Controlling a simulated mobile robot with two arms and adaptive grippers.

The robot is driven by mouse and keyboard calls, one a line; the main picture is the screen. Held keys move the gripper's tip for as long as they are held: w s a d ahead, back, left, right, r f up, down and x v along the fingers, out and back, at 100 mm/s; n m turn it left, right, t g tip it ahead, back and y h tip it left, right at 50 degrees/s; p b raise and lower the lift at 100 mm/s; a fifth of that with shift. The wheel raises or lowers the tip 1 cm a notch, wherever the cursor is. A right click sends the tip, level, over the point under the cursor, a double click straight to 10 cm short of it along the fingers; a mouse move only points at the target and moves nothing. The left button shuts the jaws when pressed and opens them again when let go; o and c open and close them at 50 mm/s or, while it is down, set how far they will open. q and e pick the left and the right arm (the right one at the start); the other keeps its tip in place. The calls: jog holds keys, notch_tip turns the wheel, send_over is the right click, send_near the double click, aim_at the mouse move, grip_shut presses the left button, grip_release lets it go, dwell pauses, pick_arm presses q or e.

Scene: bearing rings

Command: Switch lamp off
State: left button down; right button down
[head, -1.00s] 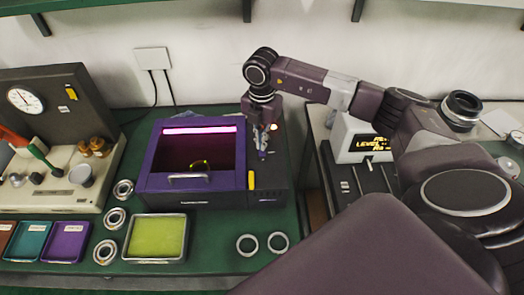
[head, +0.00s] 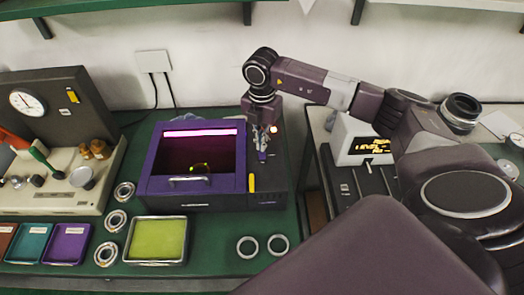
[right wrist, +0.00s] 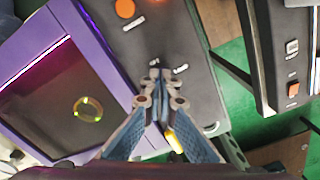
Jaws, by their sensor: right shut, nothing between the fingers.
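The purple lamp box (head: 159,158) stands on the green bench, with a window in its top. A magenta tube (head: 200,132) glows along the window's back edge, and also shows in the right wrist view (right wrist: 37,62). A ring with a yellow-green glow (right wrist: 88,109) lies inside. My right gripper (head: 263,157) points down at the dark panel (head: 273,178) right of the window. In the right wrist view its fingers are shut and empty, their tips over small white markings. A switch under the tips is hidden. An orange round light (right wrist: 124,8) is lit on the panel. My left gripper is out of view.
A yellow marker-like piece (head: 252,182) is on the box's front right. Metal rings lie left of the box and two (head: 247,247) in front. A yellow-green tray (head: 157,239) stands in front. A device with an amber display (head: 367,147) is to the right.

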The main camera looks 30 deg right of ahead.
jog(key=shift+r+p, duration=1.5)
jog(key=shift+r, duration=1.15)
jog(key=shift+s+f, duration=0.1)
